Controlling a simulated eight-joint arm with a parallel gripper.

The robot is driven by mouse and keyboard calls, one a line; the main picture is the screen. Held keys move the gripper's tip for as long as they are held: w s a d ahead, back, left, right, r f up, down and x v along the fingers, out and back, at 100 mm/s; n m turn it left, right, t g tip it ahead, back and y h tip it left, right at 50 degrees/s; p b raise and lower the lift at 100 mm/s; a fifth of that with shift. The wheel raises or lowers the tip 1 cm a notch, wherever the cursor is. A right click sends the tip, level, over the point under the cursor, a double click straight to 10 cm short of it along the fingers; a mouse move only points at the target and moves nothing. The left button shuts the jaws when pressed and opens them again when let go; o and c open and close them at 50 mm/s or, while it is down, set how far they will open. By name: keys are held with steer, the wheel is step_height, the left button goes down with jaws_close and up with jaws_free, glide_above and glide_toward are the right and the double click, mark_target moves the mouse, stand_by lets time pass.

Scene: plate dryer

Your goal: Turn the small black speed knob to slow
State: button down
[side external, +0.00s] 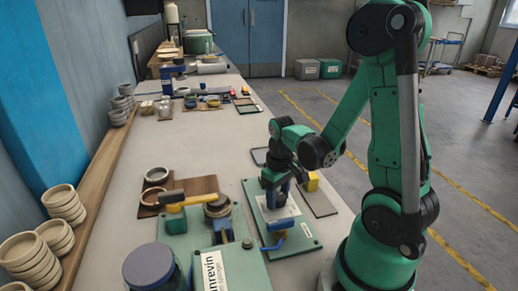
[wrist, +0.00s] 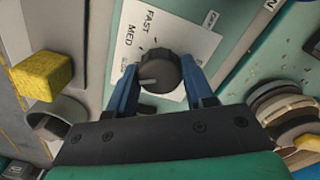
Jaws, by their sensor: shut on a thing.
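The small black speed knob (wrist: 158,72) sits on a white label card (wrist: 178,32) in the wrist view. Its white pointer line points left and slightly down in that view, towards one finger. In the side view my gripper (side external: 275,196) reaches down to the green panel (side external: 302,238), and the knob is hidden there.
A yellow block (wrist: 48,75) is beside my gripper, and it also shows in the side view (side external: 312,181). A yellow-handled tool (side external: 190,200) lies left of the panel. A box with printed lettering (side external: 232,272) stands in front. Stacked bowls (side external: 30,258) line the left shelf.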

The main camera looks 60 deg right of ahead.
mark_target(278, 196)
steer(key=shift+m, duration=0.6)
steer(key=shift+c, duration=1.7)
jaws_free()
steer(key=shift+r, duration=2.8)
